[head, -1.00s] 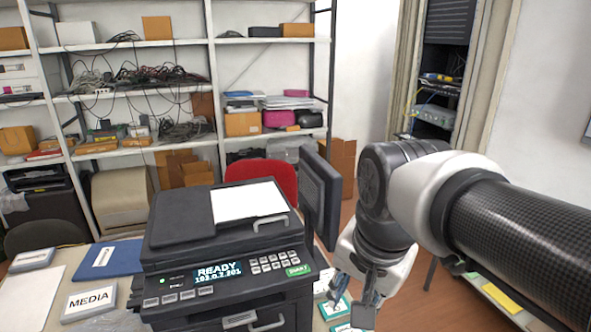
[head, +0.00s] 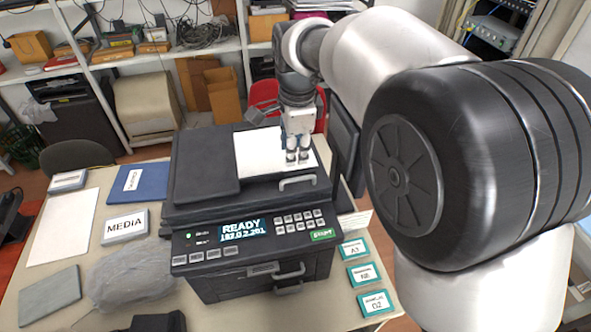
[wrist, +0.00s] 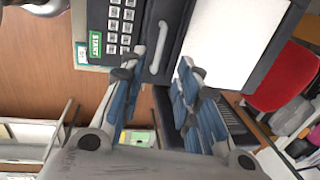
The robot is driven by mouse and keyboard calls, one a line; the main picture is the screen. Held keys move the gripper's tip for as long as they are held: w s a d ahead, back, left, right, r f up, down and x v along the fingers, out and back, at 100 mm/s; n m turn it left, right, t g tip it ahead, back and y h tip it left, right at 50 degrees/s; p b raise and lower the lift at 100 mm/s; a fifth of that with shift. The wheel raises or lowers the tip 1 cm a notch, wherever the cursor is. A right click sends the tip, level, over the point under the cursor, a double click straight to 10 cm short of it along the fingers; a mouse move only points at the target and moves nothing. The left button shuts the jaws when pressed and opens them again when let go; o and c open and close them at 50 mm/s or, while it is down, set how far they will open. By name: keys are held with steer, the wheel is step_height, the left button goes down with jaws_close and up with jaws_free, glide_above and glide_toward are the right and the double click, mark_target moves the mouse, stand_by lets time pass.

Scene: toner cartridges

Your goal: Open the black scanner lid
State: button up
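The black scanner lid (head: 205,165) lies shut on top of the black printer, with a white panel or sheet (head: 262,150) on its right part. A pale bar handle (head: 297,182) sits at the lid's front right edge. My gripper (head: 298,157) hangs above the right part of the lid, a little behind the handle in the head view. In the wrist view my gripper (wrist: 160,74) is open and empty, its blue-padded fingers apart. The handle (wrist: 158,48) shows just beyond the gap between the fingertips. I cannot see any contact.
The printer's front panel (head: 248,236) has a lit display and keys. A dark monitor-like panel (head: 345,140) stands close at the lid's right. Small labelled cards (head: 362,275) lie on the table at the right. A MEDIA box (head: 125,226) and a blue folder (head: 137,183) lie at the left.

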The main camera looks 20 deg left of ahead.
mark_target(293, 181)
steer(key=f, duration=0.3)
steer(key=w+f, duration=0.1)
steer(key=f, duration=0.3)
steer(key=w+a+f+b, duration=0.1)
steer(key=f, duration=0.3)
steer(key=shift+f, duration=0.1)
steer(key=shift+c, duration=0.2)
jaws_close()
